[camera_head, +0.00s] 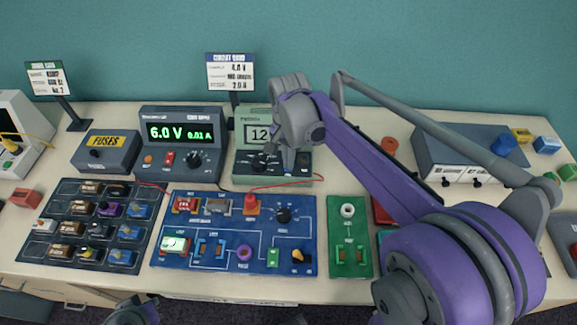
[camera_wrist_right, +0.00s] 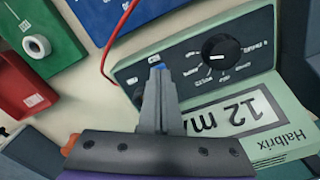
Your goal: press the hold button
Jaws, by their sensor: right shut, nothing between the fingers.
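The pale green bench meter (camera_head: 257,121) stands at the back of the table, its display reading 12 and a partly hidden unit. It also shows in the right wrist view (camera_wrist_right: 285,145), with a dark control panel, a round black knob (camera_wrist_right: 221,52) and small white labels. In the head view my right gripper (camera_head: 288,163) points down at the panel.
A power supply (camera_head: 180,116) reading 6.0 V stands left of the meter. A blue circuit board (camera_head: 175,259) and green board (camera_head: 348,259) lie in front. A red lead (camera_head: 275,187) runs beside the meter. A grey box (camera_head: 445,160) stands right, behind my arm.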

